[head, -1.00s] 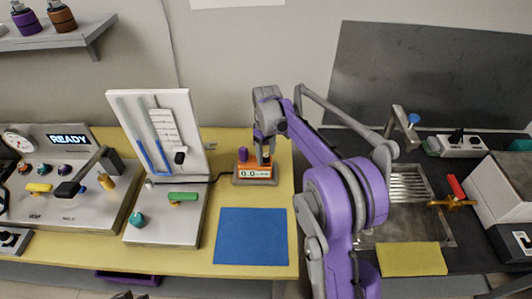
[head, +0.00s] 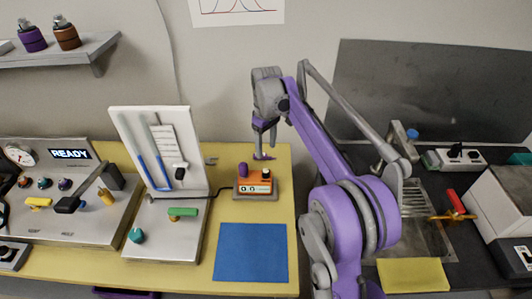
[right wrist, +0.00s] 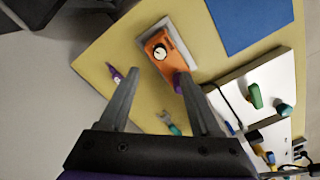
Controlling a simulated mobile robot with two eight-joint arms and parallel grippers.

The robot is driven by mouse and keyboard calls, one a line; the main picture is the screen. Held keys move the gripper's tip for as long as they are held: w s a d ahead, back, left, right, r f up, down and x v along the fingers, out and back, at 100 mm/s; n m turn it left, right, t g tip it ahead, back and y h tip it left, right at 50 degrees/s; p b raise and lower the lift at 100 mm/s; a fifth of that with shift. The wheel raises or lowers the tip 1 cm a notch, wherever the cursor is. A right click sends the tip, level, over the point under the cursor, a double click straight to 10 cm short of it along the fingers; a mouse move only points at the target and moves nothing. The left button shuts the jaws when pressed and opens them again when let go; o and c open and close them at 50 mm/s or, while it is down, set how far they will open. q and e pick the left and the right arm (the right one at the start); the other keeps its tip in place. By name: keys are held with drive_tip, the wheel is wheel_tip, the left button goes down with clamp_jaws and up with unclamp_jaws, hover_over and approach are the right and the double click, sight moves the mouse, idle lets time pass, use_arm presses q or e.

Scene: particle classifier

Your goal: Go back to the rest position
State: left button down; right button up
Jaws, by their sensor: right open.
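My right gripper (head: 264,150) is open and empty. It hangs above the yellow bench, just over the back of the orange display device (head: 255,187), apart from it. In the right wrist view, my right gripper (right wrist: 158,75) has its two fingers spread, with the orange device (right wrist: 165,50) beyond their tips. The device sits on a grey base and carries a purple cylinder (head: 243,169) and a dark knob (head: 266,174). A small purple item (right wrist: 114,72) lies on the bench near one finger. My left gripper is not in view.
A white panel with blue tubes (head: 160,150) stands left of the device. A control console (head: 70,195) lies further left. A blue mat (head: 250,252) lies in front. At the right are a sink (head: 425,240), a yellow cloth (head: 413,275) and a grey box (head: 505,195).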

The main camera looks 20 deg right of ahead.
drive_tip(key=shift+r, duration=0.1)
idle(0.4)
drive_tip(key=s+a+f+m+t, duration=0.1)
drive_tip(key=s+a+f+t, duration=0.1)
drive_tip(key=s, duration=0.8)
drive_tip(key=s+a+f+m+t, duration=0.1)
drive_tip(key=s+a+f+m, duration=0.1)
drive_tip(key=s, duration=0.8)
drive_tip(key=s+a+f+m+t, duration=0.2)
drive_tip(key=s+a+f, duration=0.2)
drive_tip(key=s, duration=0.6)
drive_tip(key=shift+a+f+t, duration=0.3)
drive_tip(key=shift+a+f, duration=0.05)
drive_tip(key=shift+a, duration=0.35)
